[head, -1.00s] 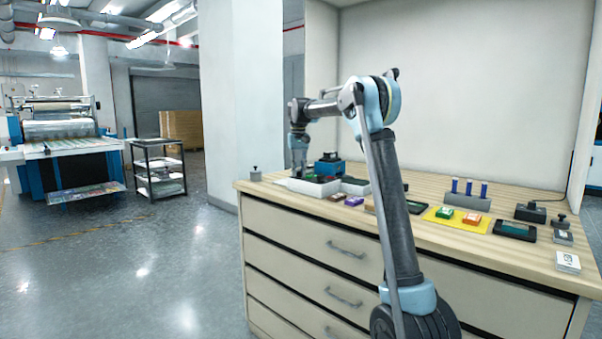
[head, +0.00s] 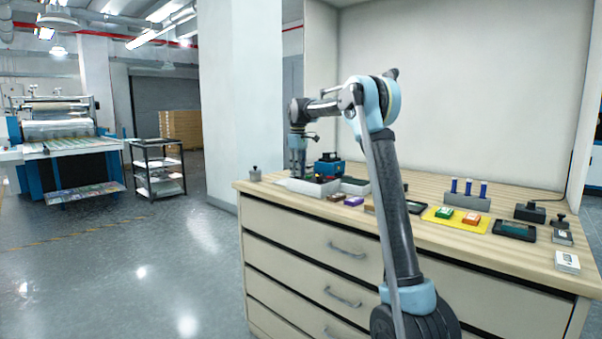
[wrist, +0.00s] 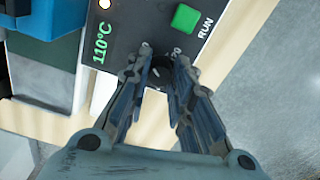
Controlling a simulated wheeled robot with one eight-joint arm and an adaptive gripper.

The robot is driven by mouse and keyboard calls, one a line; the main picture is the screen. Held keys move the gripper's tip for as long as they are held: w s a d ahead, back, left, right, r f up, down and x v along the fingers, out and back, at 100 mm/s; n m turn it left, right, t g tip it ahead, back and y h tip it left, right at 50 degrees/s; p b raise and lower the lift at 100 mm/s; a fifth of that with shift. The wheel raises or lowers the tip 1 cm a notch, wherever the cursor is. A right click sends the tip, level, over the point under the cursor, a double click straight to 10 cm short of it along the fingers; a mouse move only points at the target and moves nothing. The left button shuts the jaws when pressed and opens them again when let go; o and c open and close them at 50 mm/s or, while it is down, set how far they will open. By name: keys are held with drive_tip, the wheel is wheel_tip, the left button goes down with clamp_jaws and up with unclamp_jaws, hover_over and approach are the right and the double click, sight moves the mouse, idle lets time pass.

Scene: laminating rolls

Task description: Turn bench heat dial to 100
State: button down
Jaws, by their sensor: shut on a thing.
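The heat dial (wrist: 158,76) is a small dark round knob with a pale mark, on a dark panel (wrist: 128,22) at the bench's edge in the wrist view. My gripper (wrist: 162,66) is shut on it, one finger on each side, and the fingers hide much of it. Beside it the panel reads 110°C (wrist: 101,43) in green. Scale numbers by the dial are partly covered. In the head view my gripper (head: 298,175) points down at the bench's far left end; the dial is too small to tell there.
A green button (wrist: 185,18) marked RUN sits close to the dial. A blue machine (head: 330,166) stands just behind my gripper. Along the bench (head: 480,246) lie a yellow mat (head: 432,216), a rack with blue-topped pieces (head: 468,201) and small boxes.

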drive_tip(key=shift+n, duration=0.5)
drive_tip(key=c, duration=1.4)
unclamp_jaws()
drive_tip(key=shift+o, duration=0.2)
wheel_tip(320, 180, up, 12)
